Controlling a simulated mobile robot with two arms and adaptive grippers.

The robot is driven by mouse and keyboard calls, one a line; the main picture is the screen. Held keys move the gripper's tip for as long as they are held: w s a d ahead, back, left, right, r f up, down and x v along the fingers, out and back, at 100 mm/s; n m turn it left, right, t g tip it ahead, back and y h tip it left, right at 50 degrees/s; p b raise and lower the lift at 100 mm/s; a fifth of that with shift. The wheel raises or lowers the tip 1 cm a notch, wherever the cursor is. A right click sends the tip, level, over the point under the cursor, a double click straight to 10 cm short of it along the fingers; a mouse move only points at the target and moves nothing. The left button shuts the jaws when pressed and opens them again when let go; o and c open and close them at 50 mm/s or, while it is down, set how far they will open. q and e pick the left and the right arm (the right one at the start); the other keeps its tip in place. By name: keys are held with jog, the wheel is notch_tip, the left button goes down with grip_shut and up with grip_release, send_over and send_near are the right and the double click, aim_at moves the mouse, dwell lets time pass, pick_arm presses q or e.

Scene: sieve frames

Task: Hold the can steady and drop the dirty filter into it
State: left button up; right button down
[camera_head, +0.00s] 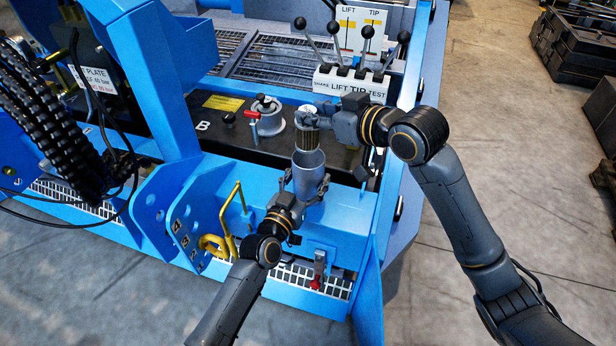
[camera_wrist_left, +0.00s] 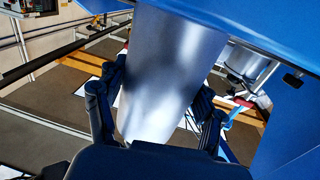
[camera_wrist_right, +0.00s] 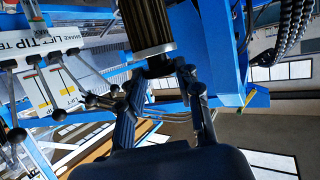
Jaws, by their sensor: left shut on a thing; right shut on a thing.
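The can (camera_head: 309,178) is a plain silver cylinder, open at the top and roughly upright in front of the black panel. My left gripper (camera_head: 305,192) is shut around its side; the can also fills the middle of the left wrist view (camera_wrist_left: 168,70). The dirty filter (camera_head: 308,140) is a dark pleated cylinder with metal ends, held upright over the can's mouth. My right gripper (camera_head: 316,116) is shut on its top end. The right wrist view shows the filter's pleats and end cap (camera_wrist_right: 147,25). I cannot tell whether its lower end is inside the rim.
A silver round housing (camera_head: 267,118) with a red-handled valve (camera_head: 252,114) sits left of the filter on the black panel (camera_head: 218,125). Several black-knobbed levers (camera_head: 366,45) stand behind. A yellow handle (camera_head: 235,200) and blue frame plates (camera_head: 180,215) flank the can on the left.

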jog(key=shift+f, duration=2.05)
jog(key=c, duration=0.8)
grip_release()
jog(key=shift+c, duration=0.2)
send_near(316, 131)
jog(key=shift+v, duration=1.05)
pick_arm(q)
jog(key=o, duration=1.9)
